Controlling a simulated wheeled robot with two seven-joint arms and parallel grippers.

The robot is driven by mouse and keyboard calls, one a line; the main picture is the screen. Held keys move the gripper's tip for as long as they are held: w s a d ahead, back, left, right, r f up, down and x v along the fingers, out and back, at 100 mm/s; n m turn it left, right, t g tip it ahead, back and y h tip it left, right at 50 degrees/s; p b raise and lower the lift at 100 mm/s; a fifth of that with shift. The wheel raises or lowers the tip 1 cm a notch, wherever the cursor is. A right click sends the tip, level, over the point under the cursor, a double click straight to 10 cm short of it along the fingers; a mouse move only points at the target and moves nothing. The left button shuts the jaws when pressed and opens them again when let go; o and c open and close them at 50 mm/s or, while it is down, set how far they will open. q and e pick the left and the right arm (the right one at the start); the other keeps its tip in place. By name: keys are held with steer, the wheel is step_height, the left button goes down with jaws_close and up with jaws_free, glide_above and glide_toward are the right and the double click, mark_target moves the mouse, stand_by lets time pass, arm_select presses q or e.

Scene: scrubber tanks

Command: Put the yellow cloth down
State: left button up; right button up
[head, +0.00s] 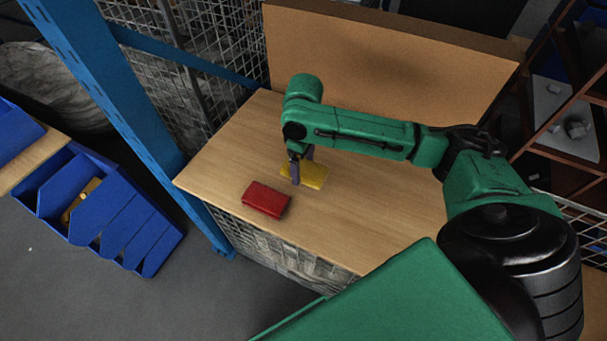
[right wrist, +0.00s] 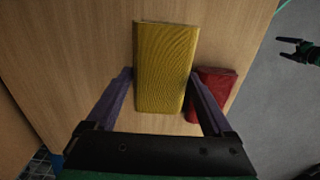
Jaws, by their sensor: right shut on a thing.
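The yellow cloth (head: 312,174) is a folded flat block at the middle of the wooden table top. It fills the middle of the right wrist view (right wrist: 163,65). My right gripper (head: 298,170) points down over it and is shut on it, with one finger along each side in the right wrist view (right wrist: 163,100). The cloth is low over the board; I cannot tell if it touches. My left gripper (right wrist: 290,50) shows small at the right edge of the right wrist view, its fingers apart and empty.
A folded red cloth (head: 265,199) lies beside the yellow one, towards the table's front edge; it also shows in the right wrist view (right wrist: 220,86). The wooden table (head: 385,220) is bare to the right. A brown panel (head: 390,65) stands behind, a blue post (head: 130,110) at left.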

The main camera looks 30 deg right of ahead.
mark_target(303, 176)
step_height(303, 176, down, 4)
steer(key=shift+f, duration=0.2)
steer(key=o, duration=1.1)
steer(key=shift+f, duration=0.1)
